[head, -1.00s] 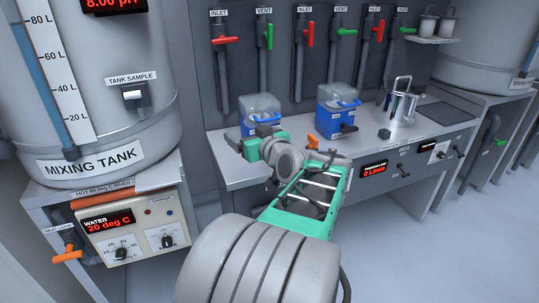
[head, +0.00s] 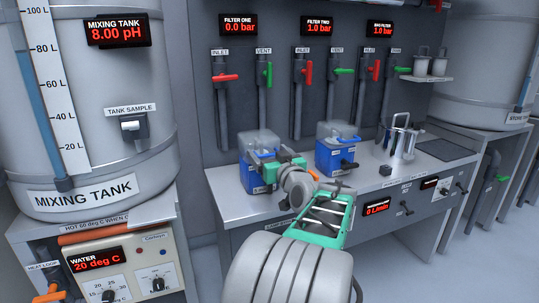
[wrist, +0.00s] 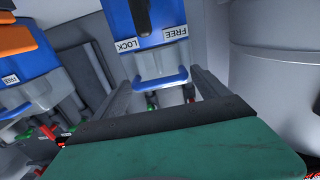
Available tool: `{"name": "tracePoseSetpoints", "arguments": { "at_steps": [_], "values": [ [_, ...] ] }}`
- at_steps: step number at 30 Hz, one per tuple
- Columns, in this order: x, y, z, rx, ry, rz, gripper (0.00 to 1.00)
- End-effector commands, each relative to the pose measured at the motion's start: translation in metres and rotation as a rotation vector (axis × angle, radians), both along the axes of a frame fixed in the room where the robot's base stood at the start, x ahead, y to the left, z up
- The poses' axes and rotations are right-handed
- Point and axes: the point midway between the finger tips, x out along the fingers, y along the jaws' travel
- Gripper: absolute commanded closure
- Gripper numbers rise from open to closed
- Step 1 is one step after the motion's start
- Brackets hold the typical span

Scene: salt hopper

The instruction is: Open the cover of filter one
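Filter one (head: 254,182) is the left blue housing with a clear cover on the bench in the head view. A blue cover handle (wrist: 160,78) crosses the space between my gripper's fingers in the wrist view, which sees the scene upside down. My gripper (wrist: 162,84) is open, with one finger on each side of the handle. I cannot tell whether they touch it. LOCK and FREE labels and a black lever (wrist: 141,14) show on the housing. In the head view my arm hides part of filter one.
Filter two (head: 330,158) stands to the right of filter one. Red and green valve handles hang on the back panel (head: 310,130). The filter one display (head: 239,25) reads 0.0 bar; filter two's (head: 317,25) reads 1.0 bar. The mixing tank (head: 90,110) is at the left.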

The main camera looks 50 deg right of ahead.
Motion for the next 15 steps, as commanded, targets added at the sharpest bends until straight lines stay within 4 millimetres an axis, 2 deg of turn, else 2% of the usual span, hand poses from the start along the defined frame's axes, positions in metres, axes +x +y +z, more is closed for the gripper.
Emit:
{"name": "tracePoseSetpoints", "arguments": {
  "at_steps": [2, 15],
  "values": [
    [-0.0002, 0.0, -0.0001, 0.0, 0.0, 0.0, 0.23],
    [-0.0007, -0.0002, -0.0003, 0.001, 0.001, -0.001, 0.59]
  ]
}}
